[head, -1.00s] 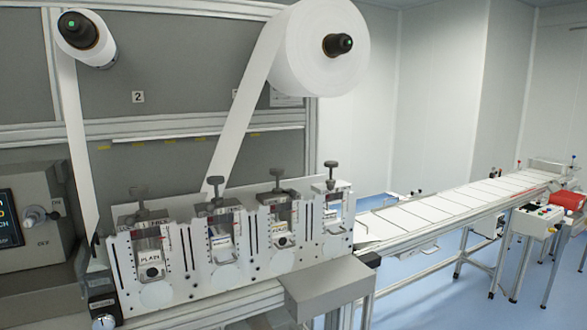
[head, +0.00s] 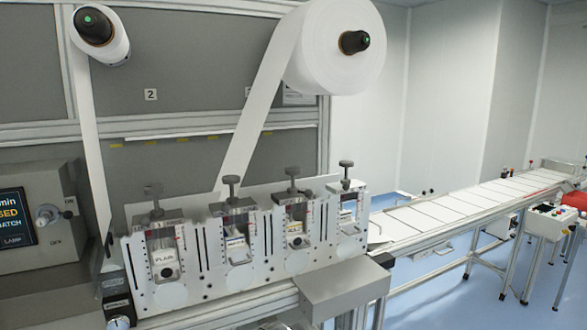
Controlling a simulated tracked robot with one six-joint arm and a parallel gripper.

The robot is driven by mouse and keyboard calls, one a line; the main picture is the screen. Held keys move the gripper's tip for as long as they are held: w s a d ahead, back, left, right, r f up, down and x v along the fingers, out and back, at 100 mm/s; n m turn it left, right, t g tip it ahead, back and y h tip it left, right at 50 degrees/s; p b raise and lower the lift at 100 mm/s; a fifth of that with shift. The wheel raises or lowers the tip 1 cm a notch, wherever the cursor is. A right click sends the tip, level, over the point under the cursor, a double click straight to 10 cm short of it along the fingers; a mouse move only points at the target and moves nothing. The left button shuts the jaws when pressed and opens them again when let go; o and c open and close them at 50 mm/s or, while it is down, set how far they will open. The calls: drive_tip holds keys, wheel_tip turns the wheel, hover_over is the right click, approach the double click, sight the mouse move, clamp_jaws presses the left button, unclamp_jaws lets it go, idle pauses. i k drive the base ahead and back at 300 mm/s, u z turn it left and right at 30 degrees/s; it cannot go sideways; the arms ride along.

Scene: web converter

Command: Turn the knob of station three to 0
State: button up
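A row of several white stations (head: 205,272) stands across the middle of the head view, each with a dark screw knob on top. Counted from the left, the third knob (head: 291,172) is upright above its white block. The knobs on the first (head: 153,191), second (head: 231,181) and fourth (head: 346,165) stations also show. No station number is readable, so I cannot tell from labels which is station three. The scale readings are too small to read. My gripper is not in view, and nothing touches the knobs.
A large white roll (head: 330,48) feeds a web down behind the stations. A grey box (head: 342,288) juts out in front at the right. A control panel with a screen (head: 14,216) is at left.

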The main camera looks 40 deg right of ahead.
sight(292, 171)
drive_tip(key=u, duration=0.05)
drive_tip(key=i, duration=1)
drive_tip(key=z, duration=0.05)
